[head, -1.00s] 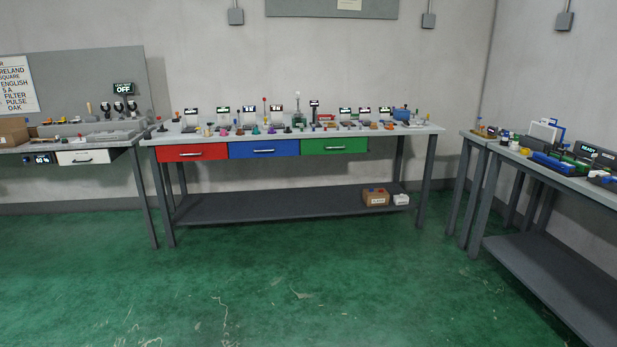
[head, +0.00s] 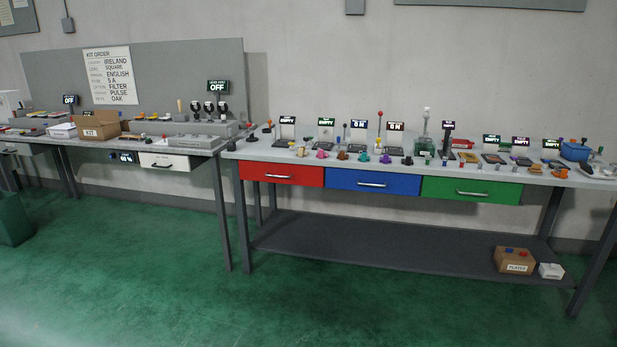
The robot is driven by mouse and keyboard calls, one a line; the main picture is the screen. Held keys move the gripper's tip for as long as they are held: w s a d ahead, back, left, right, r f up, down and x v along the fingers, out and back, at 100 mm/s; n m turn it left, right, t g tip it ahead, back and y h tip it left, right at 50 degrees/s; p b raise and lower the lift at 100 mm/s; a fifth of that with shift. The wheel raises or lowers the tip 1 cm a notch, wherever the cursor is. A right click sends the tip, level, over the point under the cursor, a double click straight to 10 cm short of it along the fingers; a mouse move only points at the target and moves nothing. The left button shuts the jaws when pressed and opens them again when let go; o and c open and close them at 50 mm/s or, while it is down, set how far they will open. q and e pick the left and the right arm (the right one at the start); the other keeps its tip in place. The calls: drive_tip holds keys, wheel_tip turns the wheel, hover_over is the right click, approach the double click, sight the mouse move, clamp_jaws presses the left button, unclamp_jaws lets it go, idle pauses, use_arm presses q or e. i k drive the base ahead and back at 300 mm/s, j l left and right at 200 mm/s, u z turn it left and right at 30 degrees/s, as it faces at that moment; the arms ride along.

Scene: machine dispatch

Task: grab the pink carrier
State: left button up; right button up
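A small pink or magenta item (head: 322,154) sits on the top of the middle workbench (head: 270,152), left of its centre, above the gap between the red and blue drawers. It is too small to tell for sure that it is the pink carrier. A teal item (head: 363,157) and a brown item (head: 342,155) stand to its right, and a yellowish item (head: 301,151) to its left. Neither of my grippers shows in the head view.
The bench has a red drawer (head: 281,173), a blue drawer (head: 373,182) and a green drawer (head: 472,190), all shut. A second bench with a KIT box (head: 97,127) stands at left. The green floor (head: 150,270) in front is clear.

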sight(321, 153)
drive_tip(key=i+j+u, duration=0.15)
drive_tip(key=i+u, duration=0.15)
drive_tip(key=i, duration=0.5)
drive_tip(key=i+u, duration=0.3)
drive_tip(key=i, duration=0.55)
drive_tip(key=i+j+z, duration=0.15)
drive_tip(key=i+z, duration=0.25)
drive_tip(key=i+j+z, duration=0.2)
drive_tip(key=z, duration=0.15)
drive_tip(key=i+j+z, duration=0.6)
drive_tip(key=j+z, duration=0.2)
